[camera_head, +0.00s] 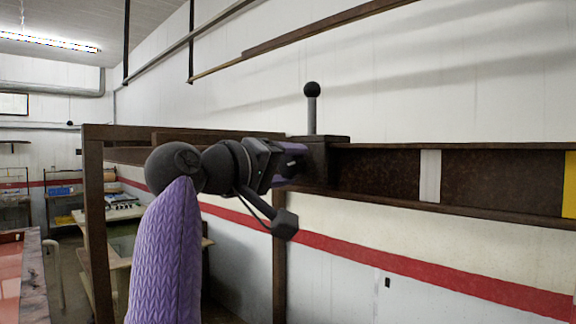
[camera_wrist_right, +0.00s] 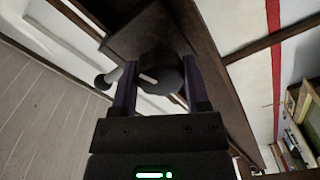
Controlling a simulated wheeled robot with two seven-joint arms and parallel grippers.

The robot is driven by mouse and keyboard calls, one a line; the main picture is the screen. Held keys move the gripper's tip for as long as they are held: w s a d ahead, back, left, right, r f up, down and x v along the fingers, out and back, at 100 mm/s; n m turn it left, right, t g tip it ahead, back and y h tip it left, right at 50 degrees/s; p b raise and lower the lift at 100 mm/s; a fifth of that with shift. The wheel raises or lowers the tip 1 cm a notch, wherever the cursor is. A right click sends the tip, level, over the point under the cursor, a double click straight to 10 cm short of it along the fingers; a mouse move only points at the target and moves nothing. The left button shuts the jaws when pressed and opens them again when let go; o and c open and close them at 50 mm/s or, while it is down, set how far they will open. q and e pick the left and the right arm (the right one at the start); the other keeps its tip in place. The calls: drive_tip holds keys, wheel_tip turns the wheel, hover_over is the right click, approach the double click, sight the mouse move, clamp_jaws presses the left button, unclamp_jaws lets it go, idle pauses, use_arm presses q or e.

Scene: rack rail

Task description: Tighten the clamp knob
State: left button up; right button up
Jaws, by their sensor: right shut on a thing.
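The clamp is a dark brown block (camera_head: 327,160) on the left part of the rail, with an upright grey post topped by a black ball (camera_head: 312,88). The clamp knob is a round black knob with a white mark, seen in the right wrist view (camera_wrist_right: 160,75). My right gripper (camera_head: 295,162) reaches the clamp's left side; in the wrist view its two purple fingers (camera_wrist_right: 160,84) are shut on the knob, one on each side. In the head view the knob is hidden by the gripper. My left gripper is not in view.
The dark rail (camera_head: 385,172) runs right from the clamp, with a white band (camera_head: 430,176) and a yellow band (camera_head: 569,185). A brown frame post (camera_head: 96,220) stands at the left. A bench (camera_head: 118,212) is farther back. The white wall is behind the rail.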

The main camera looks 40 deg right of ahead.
drive_tip(key=shift+f, duration=0.1)
drive_tip(key=o, duration=1.3)
drive_tip(key=a, duration=0.3)
drive_tip(key=a+b, duration=0.1)
drive_tip(key=a, duration=0.2)
drive_tip(key=a+b, duration=0.1)
drive_tip(key=a, duration=0.3)
drive_tip(key=shift+s, duration=0.4)
